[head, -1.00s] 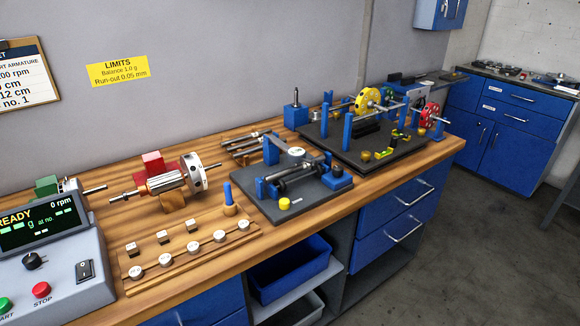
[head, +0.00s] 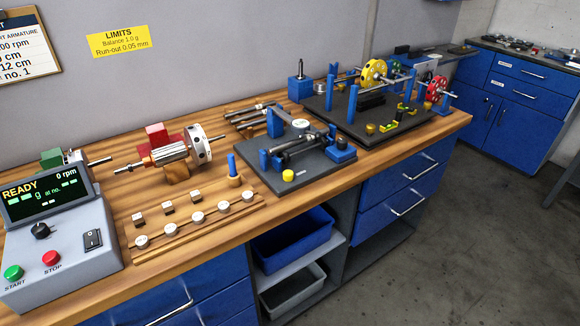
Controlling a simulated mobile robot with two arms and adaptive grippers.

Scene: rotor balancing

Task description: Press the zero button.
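No lettering that reads "zero" can be made out. A yellow round button (head: 288,175) sits at the front left corner of a dark fixture plate (head: 315,178), with a small pale label beside it too small to read. The fixture carries blue supports, a horizontal metal shaft and a white-faced round gauge (head: 300,124). The grey console (head: 75,255) at the left has a green START button (head: 13,272), a red STOP button (head: 51,258), a black knob (head: 40,231) and a black rocker switch (head: 93,239). Its screen (head: 45,195) reads READY and 0 rpm. Neither gripper is in view.
An armature (head: 165,155) with a white disc rests on a wooden block behind a wooden weight rack (head: 190,228). A blue peg (head: 232,165) stands left of the fixture. A larger dark plate (head: 375,128) with yellow and red wheels is farther right. Blue drawers are under the bench.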

